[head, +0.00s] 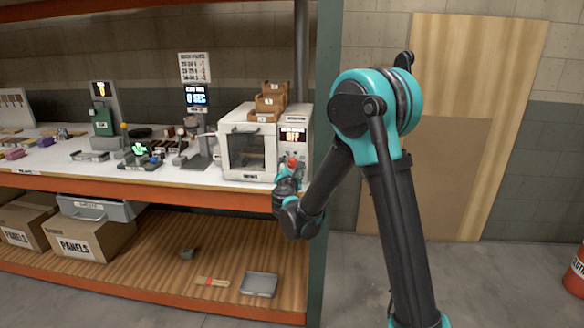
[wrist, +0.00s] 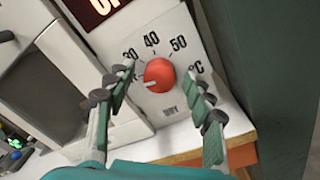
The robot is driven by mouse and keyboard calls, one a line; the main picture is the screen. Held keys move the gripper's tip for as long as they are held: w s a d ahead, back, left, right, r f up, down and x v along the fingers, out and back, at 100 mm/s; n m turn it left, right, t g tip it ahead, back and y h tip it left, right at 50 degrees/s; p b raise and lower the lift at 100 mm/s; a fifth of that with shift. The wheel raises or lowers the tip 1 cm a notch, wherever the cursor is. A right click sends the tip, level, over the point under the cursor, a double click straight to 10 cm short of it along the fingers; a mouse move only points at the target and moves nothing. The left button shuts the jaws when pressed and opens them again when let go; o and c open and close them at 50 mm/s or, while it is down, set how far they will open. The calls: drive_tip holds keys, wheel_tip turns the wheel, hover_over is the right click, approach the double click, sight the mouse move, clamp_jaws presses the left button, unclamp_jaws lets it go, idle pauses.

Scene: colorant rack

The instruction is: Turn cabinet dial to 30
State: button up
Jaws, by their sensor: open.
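The cabinet dial (wrist: 159,75) is a round red knob on the white control panel, marked 30, 40, 50 and °C. A pale mark on the knob points left and slightly down, below the 30; the label there is partly hidden by a finger. In the head view the dial (head: 292,161) shows as a small red spot. The white cabinet (head: 249,147) has a windowed door, and its display (head: 292,136) reads OFF in red. My gripper (wrist: 158,78) is open, its fingers on either side of the dial; I cannot tell whether they touch it.
Small boxes (head: 268,100) are stacked on the cabinet. A green rack post (head: 325,110) stands just right of the panel. Tools and a scale fill the bench (head: 215,178) to the left. The lower shelf holds PANELS cartons (head: 88,238) and a grey tray (head: 259,284).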

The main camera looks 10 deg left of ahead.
drive_tip(key=shift+c, duration=0.3)
drive_tip(key=c, duration=1.1)
drive_tip(key=shift+m, duration=0.4)
drive_tip(key=m, duration=0.3)
drive_tip(key=shift+m, duration=0.3)
drive_tip(key=shift+f+m, duration=0.1)
drive_tip(key=shift+m, duration=2.1)
drive_tip(key=shift+s, duration=0.1)
drive_tip(key=o, duration=1.2)
drive_tip(key=shift+c, duration=0.2)
